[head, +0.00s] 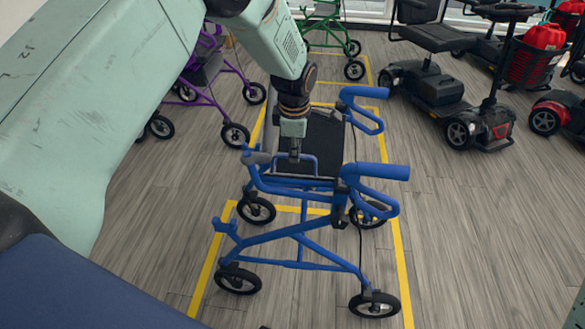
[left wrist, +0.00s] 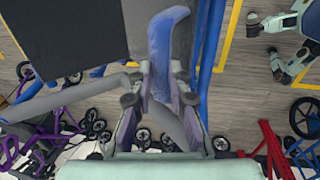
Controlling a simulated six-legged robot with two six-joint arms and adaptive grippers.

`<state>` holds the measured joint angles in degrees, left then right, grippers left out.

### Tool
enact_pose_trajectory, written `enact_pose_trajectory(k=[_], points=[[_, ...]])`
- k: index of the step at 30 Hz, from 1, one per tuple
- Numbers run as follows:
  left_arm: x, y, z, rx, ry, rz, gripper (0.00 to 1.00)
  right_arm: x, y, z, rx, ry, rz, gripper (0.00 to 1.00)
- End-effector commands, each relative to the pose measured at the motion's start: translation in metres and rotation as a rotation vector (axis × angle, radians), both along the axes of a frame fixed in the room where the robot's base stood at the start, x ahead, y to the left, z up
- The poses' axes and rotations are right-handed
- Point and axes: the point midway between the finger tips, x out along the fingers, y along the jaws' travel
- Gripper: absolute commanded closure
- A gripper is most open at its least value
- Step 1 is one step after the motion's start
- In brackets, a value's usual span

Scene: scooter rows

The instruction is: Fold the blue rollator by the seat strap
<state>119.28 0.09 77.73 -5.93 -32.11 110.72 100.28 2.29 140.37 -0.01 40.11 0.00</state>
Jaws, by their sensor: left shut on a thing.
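The blue rollator (head: 300,235) stands upright and unfolded on the floor, its black seat (head: 322,135) spread between the side frames. The seat also shows in the left wrist view (left wrist: 65,35). My left gripper (head: 294,156) reaches down to the seat from above. In the left wrist view its fingers (left wrist: 160,88) are closed around a blue strap-like loop (left wrist: 165,45), which appears to be the seat strap. A grey padded bar (left wrist: 60,100) crosses close to the fingers. My fingers partly hide the grasped part.
Yellow lines (head: 402,265) mark the bay around the rollator. A purple rollator (head: 205,75) stands behind left, a green one (head: 330,30) behind. Mobility scooters (head: 455,100) stand at the back right. The floor (head: 480,220) at right is clear.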

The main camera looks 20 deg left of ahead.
Motion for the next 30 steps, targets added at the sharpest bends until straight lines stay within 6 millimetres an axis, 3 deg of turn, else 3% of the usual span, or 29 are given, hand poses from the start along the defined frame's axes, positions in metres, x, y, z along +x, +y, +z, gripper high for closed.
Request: enact_pose_trajectory(k=[1, 12, 27, 28, 30], points=[[0.018, 0.004, 0.009, 0.0, -0.04, 0.0, 1.0, 0.0, 0.0, 0.001, 0.0, 0.0, 0.0, 0.46], [0.056, 0.016, 0.03, 0.001, -0.034, -0.001, 1.0, 0.0, 0.0, 0.005, 0.0, 0.0, 0.0, 0.46], [0.063, 0.018, 0.035, 0.001, -0.029, 0.0, 1.0, 0.0, 0.0, 0.005, 0.0, 0.0, 0.0, 0.46], [0.063, 0.018, 0.035, 0.001, -0.029, 0.0, 0.82, 0.0, 0.0, 0.005, 0.0, 0.0, 0.0, 0.46], [0.063, 0.018, 0.035, 0.001, -0.029, 0.0, 0.76, 0.0, 0.0, 0.005, 0.0, 0.0, 0.0, 0.46]])
